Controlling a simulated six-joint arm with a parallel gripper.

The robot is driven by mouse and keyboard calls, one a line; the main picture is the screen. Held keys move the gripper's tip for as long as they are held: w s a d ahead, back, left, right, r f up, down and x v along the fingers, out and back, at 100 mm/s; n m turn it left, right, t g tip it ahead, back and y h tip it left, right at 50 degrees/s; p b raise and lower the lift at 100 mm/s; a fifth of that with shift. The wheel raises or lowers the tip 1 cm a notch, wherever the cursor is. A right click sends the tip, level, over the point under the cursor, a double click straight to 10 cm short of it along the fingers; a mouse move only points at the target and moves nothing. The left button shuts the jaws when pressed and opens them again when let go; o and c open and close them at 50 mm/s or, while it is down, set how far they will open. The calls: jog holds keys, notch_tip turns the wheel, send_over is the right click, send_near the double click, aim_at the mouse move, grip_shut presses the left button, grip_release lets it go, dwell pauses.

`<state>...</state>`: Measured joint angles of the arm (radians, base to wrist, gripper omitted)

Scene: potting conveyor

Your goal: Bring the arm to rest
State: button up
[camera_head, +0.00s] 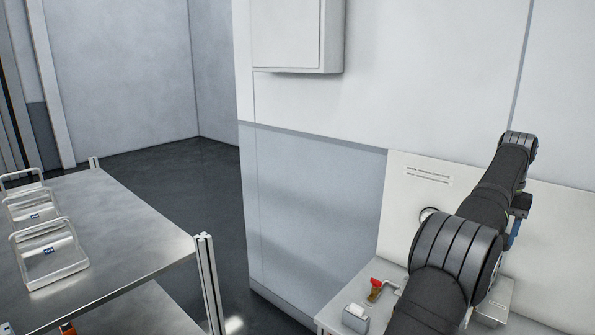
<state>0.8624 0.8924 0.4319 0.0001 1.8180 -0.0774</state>
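My arm shows at the right, its dark links rising from the bottom edge away from the camera to a far joint near the pale panel. A small dark part with a blue piece (514,233) shows beside the far link, at what looks like the gripper end. My gripper's fingers cannot be made out; the arm links cover much of that area. I cannot tell whether it is open, shut or holding anything.
A pale bench (335,314) below the arm bears a red-handled valve (377,286) and a small grey block (355,318). A pale panel (400,215) stands behind. Dark floor lies between.

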notch_tip(320, 180, down, 16)
jog(key=shift+r, duration=0.1)
jog(key=shift+m, duration=0.4)
notch_tip(320, 180, up, 17)
jog(key=w+d+f+t+h, duration=0.1)
jog(key=w+f+t+h, duration=0.1)
jog(key=w+f+h, duration=0.1)
jog(key=shift+w+d+f+h, duration=0.25)
jog(key=shift+w+f+h, duration=0.15)
jog(key=shift+w+f, duration=0.45)
